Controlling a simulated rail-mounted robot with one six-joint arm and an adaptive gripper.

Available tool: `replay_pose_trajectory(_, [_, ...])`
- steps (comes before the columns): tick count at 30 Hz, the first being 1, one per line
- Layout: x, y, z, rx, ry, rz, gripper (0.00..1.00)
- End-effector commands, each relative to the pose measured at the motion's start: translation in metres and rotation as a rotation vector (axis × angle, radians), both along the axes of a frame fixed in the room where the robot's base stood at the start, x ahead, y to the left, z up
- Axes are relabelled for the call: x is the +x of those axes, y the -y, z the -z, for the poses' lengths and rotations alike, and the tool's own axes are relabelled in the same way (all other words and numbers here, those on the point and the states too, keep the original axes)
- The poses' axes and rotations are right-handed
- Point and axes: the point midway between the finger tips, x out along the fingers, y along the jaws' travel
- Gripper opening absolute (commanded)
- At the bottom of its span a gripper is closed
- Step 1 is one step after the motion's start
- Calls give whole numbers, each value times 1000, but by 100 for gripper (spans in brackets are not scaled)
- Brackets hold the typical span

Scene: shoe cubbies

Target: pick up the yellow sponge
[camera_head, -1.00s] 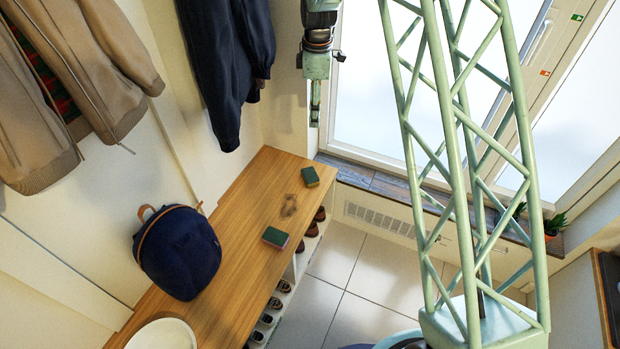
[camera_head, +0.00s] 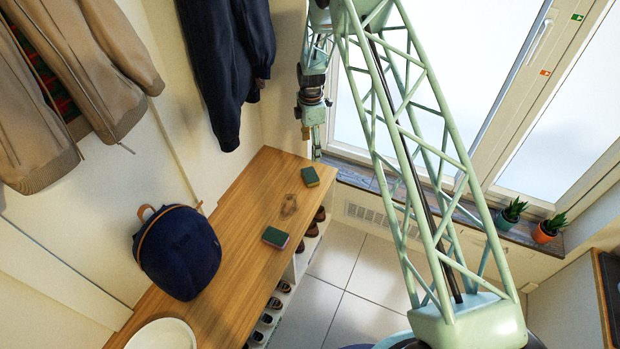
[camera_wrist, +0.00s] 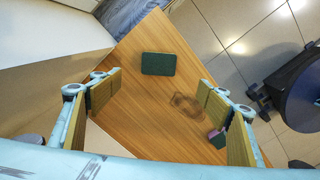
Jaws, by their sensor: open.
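Two sponges with dark green tops lie flat on the wooden bench. The far sponge (camera_head: 310,176) seems to have a thin yellowish side, but this is too small to be sure; it shows only its green top in the wrist view (camera_wrist: 158,64). The nearer sponge (camera_head: 275,237) has a pink side, which also shows in the wrist view (camera_wrist: 217,138) beside the right finger. My gripper (camera_wrist: 160,97) is open and empty, above the bench's far end, with the far sponge ahead between the finger lines. In the head view my gripper (camera_head: 311,142) is small and partly hidden.
The wooden bench (camera_head: 232,228) holds a dark blue backpack (camera_head: 178,252) and a white bowl (camera_head: 162,335). Shoes (camera_head: 266,320) stand in cubbies below. Jackets (camera_head: 228,65) hang on the wall. The window and sill with potted plants (camera_head: 546,229) are behind my arm.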

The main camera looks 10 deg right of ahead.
Motion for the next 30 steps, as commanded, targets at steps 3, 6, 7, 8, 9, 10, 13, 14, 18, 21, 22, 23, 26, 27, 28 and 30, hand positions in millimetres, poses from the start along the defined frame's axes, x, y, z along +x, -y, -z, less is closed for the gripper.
replay_pose_trajectory(3, [1, 0, 23, 0, -6, -28, 70])
replay_pose_trajectory(6, [2, 0, 35, 0, -9, -45, 70])
replay_pose_trajectory(7, [2, 0, 37, 0, -10, -49, 70])
replay_pose_trajectory(8, [2, 0, 39, 0, -10, -52, 70])
replay_pose_trajectory(9, [2, 0, 41, 0, -11, -56, 70])
replay_pose_trajectory(10, [2, 0, 42, 0, -11, -57, 70])
replay_pose_trajectory(13, [3, 0, 43, -1, -11, -60, 70])
replay_pose_trajectory(14, [3, 0, 43, -1, -11, -60, 70])
replay_pose_trajectory(18, [2, 0, 43, -1, -11, -60, 70])
replay_pose_trajectory(21, [2, 0, 44, 0, -11, -59, 70])
replay_pose_trajectory(22, [2, 0, 44, -1, -12, -59, 70])
replay_pose_trajectory(23, [2, 0, 45, -1, -12, -59, 70])
replay_pose_trajectory(26, [2, 0, 49, -1, -12, -59, 70])
replay_pose_trajectory(27, [2, 0, 52, -1, -13, -59, 70])
replay_pose_trajectory(28, [2, 0, 54, -1, -13, -59, 70])
replay_pose_trajectory(30, [1, 0, 61, -1, -14, -59, 70])
